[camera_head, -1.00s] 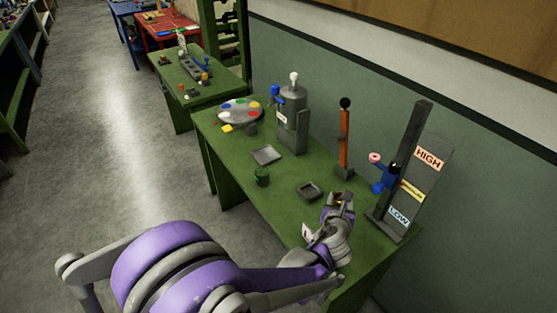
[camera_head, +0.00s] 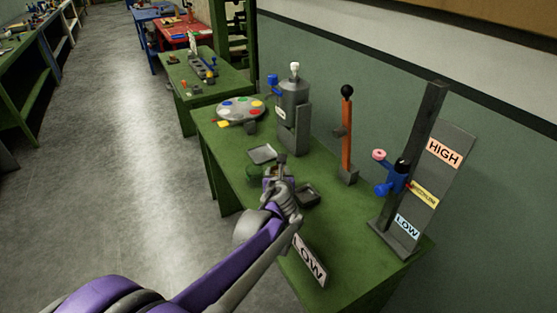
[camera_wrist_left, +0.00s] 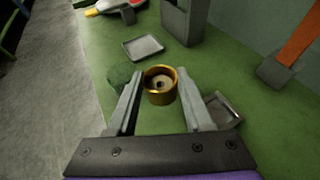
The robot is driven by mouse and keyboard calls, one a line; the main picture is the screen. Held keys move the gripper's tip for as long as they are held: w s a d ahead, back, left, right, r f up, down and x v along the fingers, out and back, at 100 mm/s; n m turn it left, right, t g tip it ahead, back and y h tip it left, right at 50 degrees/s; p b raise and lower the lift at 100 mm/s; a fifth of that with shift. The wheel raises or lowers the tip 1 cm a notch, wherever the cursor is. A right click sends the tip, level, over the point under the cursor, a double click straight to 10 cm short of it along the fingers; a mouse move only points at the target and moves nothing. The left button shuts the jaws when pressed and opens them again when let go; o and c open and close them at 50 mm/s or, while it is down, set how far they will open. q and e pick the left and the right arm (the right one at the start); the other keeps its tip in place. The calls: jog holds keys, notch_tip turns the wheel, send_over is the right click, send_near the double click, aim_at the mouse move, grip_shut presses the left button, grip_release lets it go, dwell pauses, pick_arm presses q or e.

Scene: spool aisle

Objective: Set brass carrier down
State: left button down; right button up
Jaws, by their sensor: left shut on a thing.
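The brass carrier (camera_wrist_left: 161,86) is a round, gold-coloured cup with a dark hole inside, seen from above in the left wrist view. My left gripper (camera_wrist_left: 160,84) is shut on it, with one grey finger on each side. In the head view my left gripper (camera_head: 277,172) is over the green bench, between the green cup and the dark tray. The carrier is mostly hidden there by the gripper. I cannot tell the gap between the carrier and the bench. My right gripper is in neither view.
A light square tray (camera_head: 262,154) lies beyond the gripper, and a dark tray (camera_head: 308,195) lies to its right. A green cup (camera_head: 254,174) stands close on the left. A grey dispenser (camera_head: 293,115), an orange post (camera_head: 346,140) and a HIGH/LOW gauge (camera_head: 425,185) stand along the wall.

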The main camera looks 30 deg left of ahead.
pick_arm(q)
jog(key=s+a+r+n+y, duration=0.1)
jog(key=a+r, duration=0.1)
jog(key=a, duration=0.3)
jog(key=shift+g, duration=0.3)
jog(key=f, duration=0.3)
jog(key=f+b, duration=0.1)
jog(key=f, duration=0.6)
jog(key=shift+s+b, duration=0.25)
jog(key=shift+b, duration=0.05)
jog(key=c, duration=0.8)
grip_release()
jog(key=shift+f, duration=0.2)
jog(key=o, duration=0.5)
jog(key=shift+r, duration=0.1)
